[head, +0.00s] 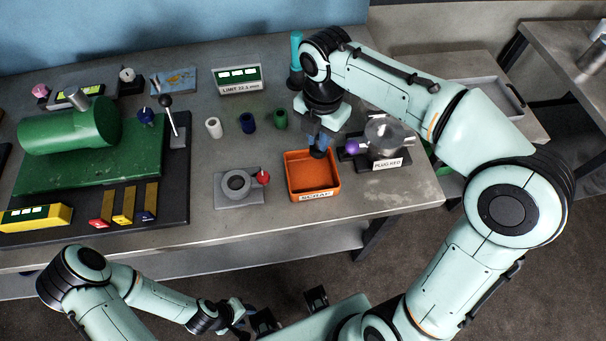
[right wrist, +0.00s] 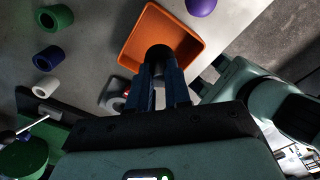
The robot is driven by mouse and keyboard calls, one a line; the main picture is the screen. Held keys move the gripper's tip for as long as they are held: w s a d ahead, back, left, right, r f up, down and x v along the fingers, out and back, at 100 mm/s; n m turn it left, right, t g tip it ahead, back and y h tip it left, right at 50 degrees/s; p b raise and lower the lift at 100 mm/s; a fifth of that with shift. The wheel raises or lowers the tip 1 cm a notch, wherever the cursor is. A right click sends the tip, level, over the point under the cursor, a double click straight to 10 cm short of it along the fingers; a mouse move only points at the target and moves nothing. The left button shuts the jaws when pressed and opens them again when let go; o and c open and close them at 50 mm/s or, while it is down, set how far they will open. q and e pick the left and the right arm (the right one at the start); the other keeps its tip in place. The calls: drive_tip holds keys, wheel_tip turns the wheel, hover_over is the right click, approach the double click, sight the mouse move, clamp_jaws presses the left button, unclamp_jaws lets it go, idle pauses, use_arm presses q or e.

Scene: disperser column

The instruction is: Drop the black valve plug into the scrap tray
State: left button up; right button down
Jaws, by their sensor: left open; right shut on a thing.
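The orange scrap tray (head: 298,182) sits near the front edge of the table, its label facing front. My right gripper (head: 319,142) points down over the tray's back right part, shut on the black valve plug (head: 318,153). In the right wrist view the plug (right wrist: 160,54) shows as a dark round end between the fingertips (right wrist: 166,78), with the tray (right wrist: 130,46) behind it. The plug appears above the tray floor; the exact gap cannot be told. My left gripper (head: 290,309) is low in front of the table, open and empty.
Left is a grey block with a ring (head: 237,184) and red knob. Behind stand white (head: 214,128), blue (head: 247,123) and green (head: 280,119) sleeves.

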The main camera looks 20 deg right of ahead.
sight(318, 153)
drive_tip(key=shift+a+f, duration=0.1)
drive_tip(key=shift+f, duration=0.15)
wheel_tip(318, 153, down, 6)
drive_tip(key=b, duration=0.5)
drive_tip(key=shift+s, duration=0.1)
use_arm(q)
drive_tip(key=f, duration=0.1)
drive_tip(key=s+f, duration=0.1)
drive_tip(key=f, duration=0.1)
drive_tip(key=s+f, duration=0.1)
drive_tip(key=f, duration=0.1)
drive_tip(key=shift+a+f, duration=0.1)
drive_tip(key=shift+f, duration=0.15)
use_arm(e)
drive_tip(key=shift+r, duration=0.1)
drive_tip(key=c, duration=1)
unclamp_jaws()
wheel_tip(318, 153, up, 14)
drive_tip(key=p, duration=0.3)
drive_tip(key=shift+f, duration=0.25)
use_arm(q)
drive_tip(key=r, duration=0.2)
drive_tip(key=w+r, duration=0.1)
drive_tip(key=shift+w+r, duration=0.1)
drive_tip(key=shift+r, duration=0.25)
